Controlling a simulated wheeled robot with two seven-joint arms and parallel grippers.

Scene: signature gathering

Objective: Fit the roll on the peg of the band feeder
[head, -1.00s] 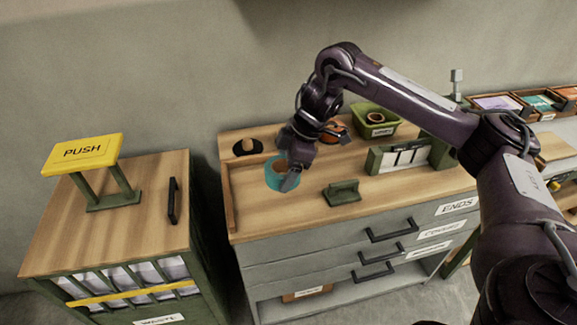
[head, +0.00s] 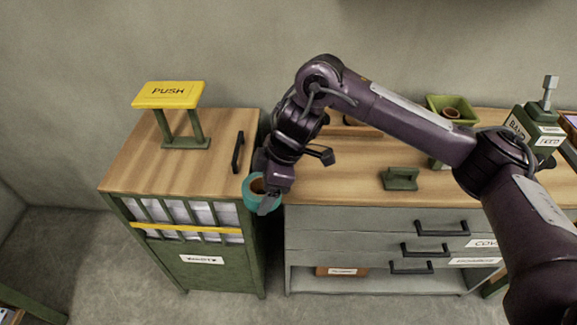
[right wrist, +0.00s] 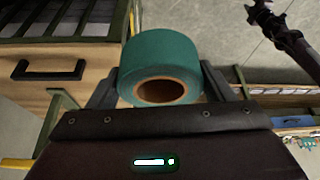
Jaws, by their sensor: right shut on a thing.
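The roll (head: 252,190) is a teal ring with a brown core. My right gripper (head: 264,192) is shut on it and holds it near the front gap between the waste cabinet and the drawer counter. In the right wrist view the roll (right wrist: 163,72) sits between both fingers, its core opening (right wrist: 162,91) facing the camera. The band feeder (head: 535,130) is a green block with white labels on the right of the counter, well apart from the roll. Its upright grey peg (head: 549,92) shows on top. My left gripper is not in view.
The waste cabinet (head: 190,165) carries a yellow PUSH plate (head: 168,95). A green handled block (head: 400,179) and a green bin (head: 452,111) stand on the drawer counter (head: 340,188). My right arm crosses over the counter and hides part of it.

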